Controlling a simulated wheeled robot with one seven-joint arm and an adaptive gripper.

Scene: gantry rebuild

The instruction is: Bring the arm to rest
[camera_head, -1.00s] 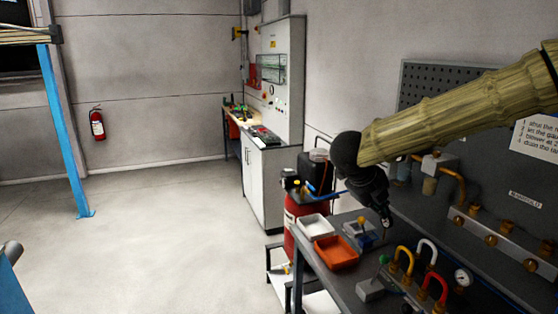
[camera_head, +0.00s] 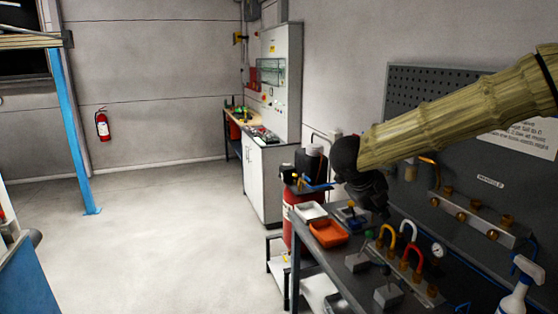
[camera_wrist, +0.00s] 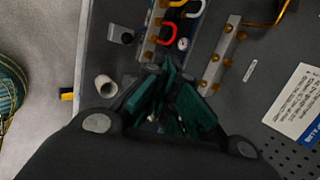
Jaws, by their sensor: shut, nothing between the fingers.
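My gripper (camera_wrist: 168,82) shows in the wrist view with its dark green fingers closed together and nothing between them. It points down over the dark workbench. In the head view my gripper (camera_head: 376,205) is a dark shape at the end of my yellowish sleeved arm, which reaches in from the right edge. It hangs above the bench, near the orange tray. Its fingertips are hard to make out there. I cannot tell the exact height above the bench.
A pegboard (camera_head: 420,88) stands behind. A red cylinder (camera_head: 293,220) is left of the bench. The floor at left is clear.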

